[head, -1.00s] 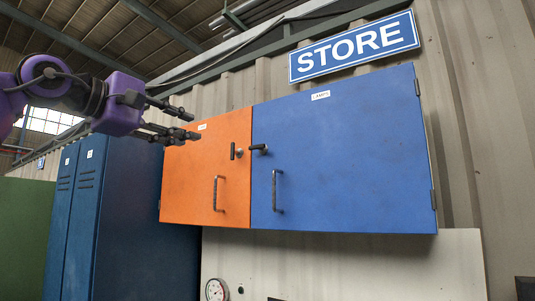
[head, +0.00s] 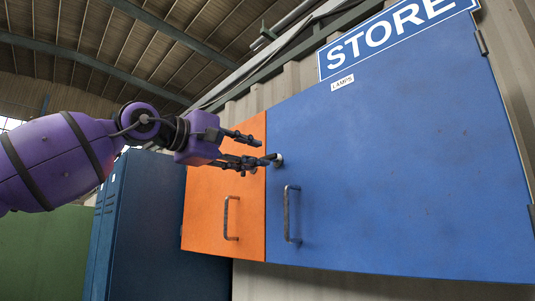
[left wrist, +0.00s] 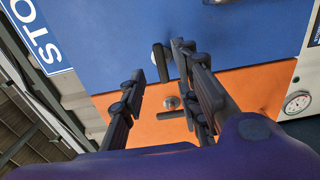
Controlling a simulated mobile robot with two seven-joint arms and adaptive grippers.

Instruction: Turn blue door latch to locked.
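The blue door (head: 400,160) is closed and fills the right of the head view; it also shows at the top of the left wrist view (left wrist: 230,40). Its dark latch lever (left wrist: 160,62) lies along the view's vertical, which is level on the door. In the head view the latch's round base (head: 278,160) shows just beyond my fingertips. My left gripper (head: 265,149) is open at the latch, its fingers on either side of the lever (left wrist: 158,62). I cannot tell whether a finger touches it. One finger hides part of the latch base. My right gripper is out of view.
The orange door (head: 210,205) is closed beside the blue one, with its own knob (left wrist: 172,102) and lever close below my fingers. Bar handles stand out from the blue door (head: 287,215) and orange door (head: 227,218). A dark blue locker (head: 150,220) stands left.

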